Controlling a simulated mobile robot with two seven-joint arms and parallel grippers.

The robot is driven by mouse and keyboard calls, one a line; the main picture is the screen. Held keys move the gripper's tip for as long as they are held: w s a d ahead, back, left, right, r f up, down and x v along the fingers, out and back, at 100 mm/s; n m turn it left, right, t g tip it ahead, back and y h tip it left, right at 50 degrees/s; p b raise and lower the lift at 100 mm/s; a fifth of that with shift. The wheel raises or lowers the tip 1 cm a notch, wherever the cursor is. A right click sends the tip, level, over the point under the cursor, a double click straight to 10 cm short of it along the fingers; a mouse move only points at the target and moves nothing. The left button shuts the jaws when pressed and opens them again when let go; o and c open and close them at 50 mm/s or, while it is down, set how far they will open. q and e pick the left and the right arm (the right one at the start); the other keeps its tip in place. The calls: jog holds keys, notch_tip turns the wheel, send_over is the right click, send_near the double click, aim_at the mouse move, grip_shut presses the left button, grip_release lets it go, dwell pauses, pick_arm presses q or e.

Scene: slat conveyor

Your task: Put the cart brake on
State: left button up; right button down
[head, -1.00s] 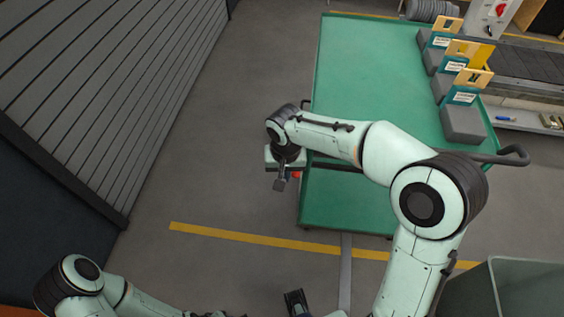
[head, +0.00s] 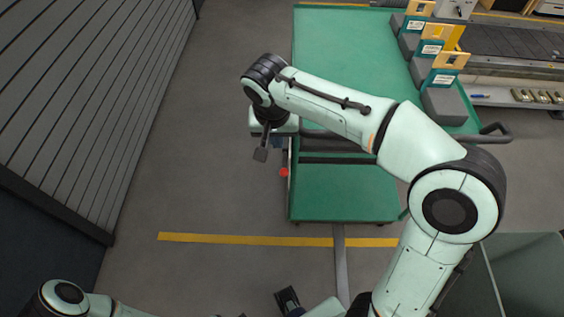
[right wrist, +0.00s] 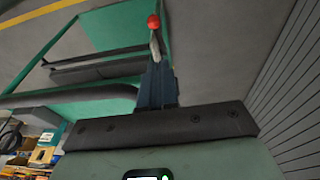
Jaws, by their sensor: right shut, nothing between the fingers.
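The green cart (head: 345,195) stands in the middle of the head view, its handle bar (head: 480,138) along the near side. The brake lever's red knob (head: 284,172) shows at the cart's left near corner. In the right wrist view the red knob (right wrist: 153,21) tops a short pale lever just beyond my fingertips. My right gripper (head: 281,150) is shut and empty, just above the knob in the head view. Its dark fingers (right wrist: 157,75) point at the lever; I cannot tell whether they touch it.
Grey bins (head: 443,103) with labelled cards stand on the cart's right side. The slat conveyor (head: 510,45) is at the far right. A ribbed shutter (head: 85,90) stands at left. A grey-green container (head: 530,275) is at lower right. Floor left of the cart is clear.

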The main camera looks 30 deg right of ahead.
jog(key=b, duration=0.1)
send_over(283, 168)
jog(key=f, duration=1)
jog(key=shift+s+a, duration=0.15)
jog(key=shift+a, duration=0.15)
pick_arm(q)
jog(key=shift+s+f, duration=0.25)
jog(key=shift+f, duration=0.55)
pick_arm(e)
jog(key=shift+s+f, duration=0.15)
jog(key=shift+f, duration=0.6)
